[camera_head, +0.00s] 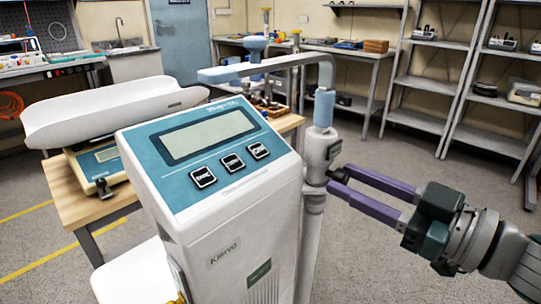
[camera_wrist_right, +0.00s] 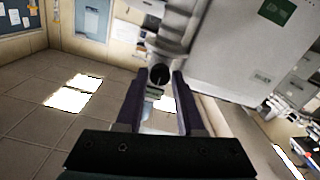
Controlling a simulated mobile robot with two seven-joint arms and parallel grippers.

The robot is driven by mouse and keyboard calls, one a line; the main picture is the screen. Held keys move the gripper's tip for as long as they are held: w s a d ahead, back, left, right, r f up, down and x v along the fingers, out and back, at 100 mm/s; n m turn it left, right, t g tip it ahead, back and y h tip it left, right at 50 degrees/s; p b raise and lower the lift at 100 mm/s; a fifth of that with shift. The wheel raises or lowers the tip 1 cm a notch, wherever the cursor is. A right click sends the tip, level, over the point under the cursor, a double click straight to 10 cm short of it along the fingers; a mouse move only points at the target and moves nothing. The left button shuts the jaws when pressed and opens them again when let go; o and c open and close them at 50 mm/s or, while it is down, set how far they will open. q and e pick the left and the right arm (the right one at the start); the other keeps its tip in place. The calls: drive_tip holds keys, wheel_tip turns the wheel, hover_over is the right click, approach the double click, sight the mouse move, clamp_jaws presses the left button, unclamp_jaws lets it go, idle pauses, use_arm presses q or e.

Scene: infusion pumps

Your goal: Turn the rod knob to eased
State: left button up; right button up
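The rod (camera_head: 314,215) stands upright at the right side of the white pump unit (camera_head: 240,245). A grey clamp block (camera_head: 318,150) sits on it. The dark rod knob (camera_head: 337,174) sticks out on the side facing my right gripper (camera_head: 339,179). The gripper's two purple fingers are apart, with their tips on either side of the knob. In the right wrist view the round dark knob (camera_wrist_right: 161,74) sits between the fingertips, with narrow gaps seeming to show beside it. The knob's marking cannot be read. My left gripper is not in view.
The pump's sloped blue panel (camera_head: 205,150) has a display and three buttons. A bent grey arm with blue grips (camera_head: 280,65) tops the rod. A wooden table (camera_head: 90,200) with a white scale stands behind left. Shelves (camera_head: 435,80) line the back right; floor there is clear.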

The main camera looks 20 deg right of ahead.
clamp_jaws()
drive_tip(key=shift+n, duration=1.1)
drive_tip(key=n, duration=0.4)
drive_tip(key=shift+n, duration=0.3)
drive_tip(key=n+b, duration=0.1)
drive_tip(key=n, duration=0.4)
drive_tip(key=shift+f+b, duration=0.1)
drive_tip(key=shift+b, duration=0.25)
drive_tip(key=n+b, duration=0.1)
drive_tip(key=n, duration=0.5)
drive_tip(key=shift+b, duration=0.3)
